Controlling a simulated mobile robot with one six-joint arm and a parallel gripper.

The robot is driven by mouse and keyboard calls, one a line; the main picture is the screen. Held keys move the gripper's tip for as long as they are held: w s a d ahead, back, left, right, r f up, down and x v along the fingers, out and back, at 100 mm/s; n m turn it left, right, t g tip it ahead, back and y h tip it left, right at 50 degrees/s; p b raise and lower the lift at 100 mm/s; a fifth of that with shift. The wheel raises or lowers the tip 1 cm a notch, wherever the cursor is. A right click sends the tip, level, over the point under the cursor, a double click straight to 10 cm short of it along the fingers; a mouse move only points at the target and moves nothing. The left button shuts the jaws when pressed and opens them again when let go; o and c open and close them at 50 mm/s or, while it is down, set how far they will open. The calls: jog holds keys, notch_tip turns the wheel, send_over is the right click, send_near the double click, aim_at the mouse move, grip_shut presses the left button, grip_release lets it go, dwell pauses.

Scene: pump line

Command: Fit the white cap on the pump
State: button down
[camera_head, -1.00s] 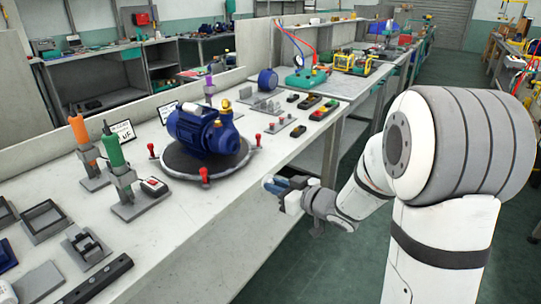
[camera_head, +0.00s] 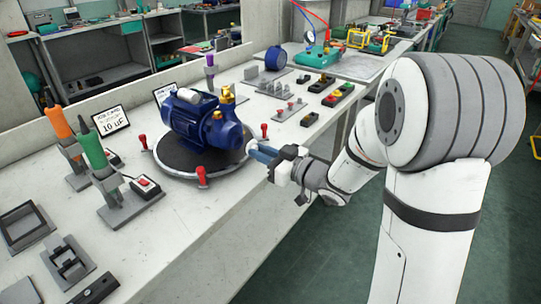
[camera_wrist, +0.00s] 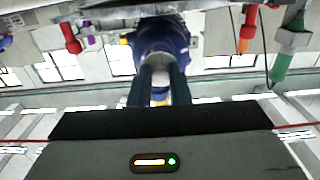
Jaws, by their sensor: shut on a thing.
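The blue pump (camera_head: 205,127) stands on a dark round plate (camera_head: 190,168), with a white part on its top and brass fittings at its near right end. My gripper (camera_head: 259,151) is at the plate's right edge, in front of and apart from the pump. It is shut on the white cap (camera_head: 250,146), a small pale piece at the fingertips. In the wrist view my gripper (camera_wrist: 162,76) shows two dark blue fingers with the pale cap (camera_wrist: 158,61) between them. The pump (camera_wrist: 163,36) is behind it. The cap's shape is mostly hidden.
Red knobs (camera_head: 202,176) stand around the plate, one near my gripper. Orange (camera_head: 56,121) and green (camera_head: 91,148) tools stand in holders at left. A job card (camera_head: 110,120) reads "10 uF". Switch boxes (camera_head: 340,94) lie behind.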

jog(key=shift+x, duration=1.55)
jog(key=shift+f, duration=0.1)
jog(key=shift+w+a+b, duration=0.25)
jog(key=shift+a+b, duration=0.05)
dwell(0.8)
jog(key=c, duration=1.3)
grip_release()
jog(key=shift+v, duration=2.95)
jog(key=shift+d, duration=0.1)
jog(key=shift+p+v, duration=0.45)
jog(key=shift+v, duration=3.4)
